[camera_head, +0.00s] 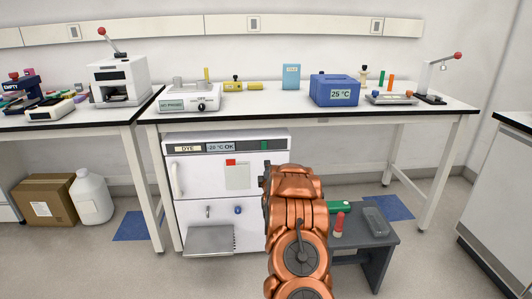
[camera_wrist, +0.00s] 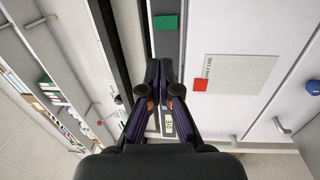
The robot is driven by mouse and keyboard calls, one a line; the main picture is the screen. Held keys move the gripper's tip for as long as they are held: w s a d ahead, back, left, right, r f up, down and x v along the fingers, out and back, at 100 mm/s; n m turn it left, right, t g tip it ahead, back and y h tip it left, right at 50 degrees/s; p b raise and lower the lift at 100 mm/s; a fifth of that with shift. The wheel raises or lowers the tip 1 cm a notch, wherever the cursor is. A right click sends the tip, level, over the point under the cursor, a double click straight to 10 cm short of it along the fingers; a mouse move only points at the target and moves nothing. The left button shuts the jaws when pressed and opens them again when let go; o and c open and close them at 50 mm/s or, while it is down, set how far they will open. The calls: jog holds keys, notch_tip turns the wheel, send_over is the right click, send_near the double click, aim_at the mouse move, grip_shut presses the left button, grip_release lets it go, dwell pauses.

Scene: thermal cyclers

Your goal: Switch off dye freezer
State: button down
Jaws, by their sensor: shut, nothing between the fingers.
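The dye freezer (camera_head: 188,210) is a white cabinet under the bench. Its dark top strip carries a "DYE" label (camera_head: 187,149), a "-20 °C OK" display (camera_head: 220,147) and a green rectangle (camera_head: 264,145) at the right. The green rectangle also shows in the wrist view (camera_wrist: 167,22), lit or coloured solid green. My gripper (camera_wrist: 165,72) is shut and empty, in front of the dark strip. In the wrist view its tips lie between the green rectangle and the display; contact cannot be told.
A white bench top (camera_head: 270,103) overhangs the freezer. A paper sheet (camera_head: 237,176) with a red patch and a blue knob (camera_head: 238,210) are on its front. A low grey stool (camera_head: 362,238) stands at the right.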

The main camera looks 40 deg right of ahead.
jog(key=shift+s+d+f, duration=0.15)
jog(key=shift+d, duration=0.15)
send_near(265, 144)
jog(key=shift+x, duration=1.6)
jog(key=shift+w+d, duration=0.4)
jog(key=shift+w+d+r, duration=0.25)
jog(key=shift+w+d, duration=0.05)
jog(key=shift+w, duration=0.1)
jog(key=shift+w+d, duration=0.45)
jog(key=shift+w, duration=0.15)
jog(key=shift+w+d+r, duration=0.1)
jog(key=shift+w+d, duration=0.05)
jog(key=shift+w, duration=0.05)
